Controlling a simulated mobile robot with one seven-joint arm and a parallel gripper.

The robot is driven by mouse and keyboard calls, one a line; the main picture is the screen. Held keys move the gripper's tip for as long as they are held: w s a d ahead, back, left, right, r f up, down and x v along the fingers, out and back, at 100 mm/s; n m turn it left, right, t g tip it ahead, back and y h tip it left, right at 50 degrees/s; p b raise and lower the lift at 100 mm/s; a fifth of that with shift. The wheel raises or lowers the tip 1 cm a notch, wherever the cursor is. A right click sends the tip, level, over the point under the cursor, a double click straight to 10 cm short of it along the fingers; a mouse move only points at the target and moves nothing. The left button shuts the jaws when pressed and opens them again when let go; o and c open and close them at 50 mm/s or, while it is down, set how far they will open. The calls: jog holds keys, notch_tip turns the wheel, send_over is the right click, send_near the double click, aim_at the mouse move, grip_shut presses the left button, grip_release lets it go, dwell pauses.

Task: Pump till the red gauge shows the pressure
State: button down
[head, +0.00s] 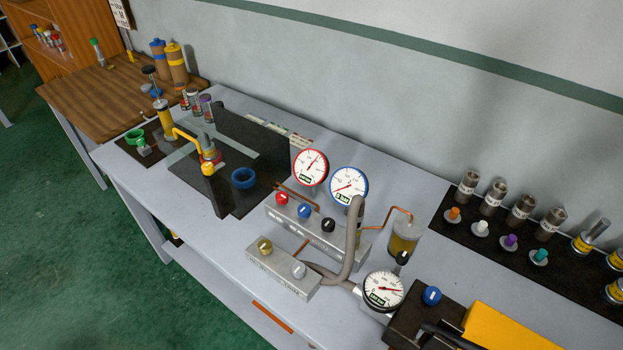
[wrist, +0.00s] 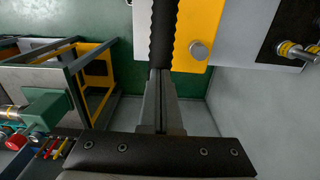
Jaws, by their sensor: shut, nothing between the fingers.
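The red-rimmed gauge (head: 311,166) stands on a grey valve block in the head view; its small display is too small to read. A blue-rimmed gauge (head: 348,186) is right beside it. A black-rimmed gauge (head: 384,291) sits nearer, by the pump. The pump's yellow body (head: 504,328) is at the lower right, with a black lever (head: 452,335) beside it. In the wrist view my gripper (wrist: 160,76) is shut and empty. Its tips are close to the black ridged grip (wrist: 164,30) next to the yellow body (wrist: 196,35); I cannot tell whether they touch.
The valve block has red (head: 282,198), blue (head: 304,210) and black (head: 328,225) knobs. A grey hose (head: 352,240) arches in front. A dark tray (head: 455,208) with fittings lies at right. A vise stand (head: 208,170) is at left. The grey bench front has bare room.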

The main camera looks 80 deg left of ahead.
jog(key=shift+d+f+b, duration=0.1)
jog(key=shift+f+b, duration=0.2)
jog(key=shift+f, duration=0.3)
jog(key=r+p, duration=0.2)
jog(key=r, duration=0.1)
jog(key=s+a+r+p, duration=0.1)
jog(key=r, duration=0.1)
jog(key=shift+p, duration=0.3)
jog(key=shift+w+r, duration=0.1)
jog(key=shift+r, duration=0.1)
jog(key=shift+r+p, duration=0.1)
jog(key=shift+p, duration=0.2)
notch_tip(320, 180, up, 5)
jog(key=p, duration=0.3)
jog(key=shift+p, duration=0.35)
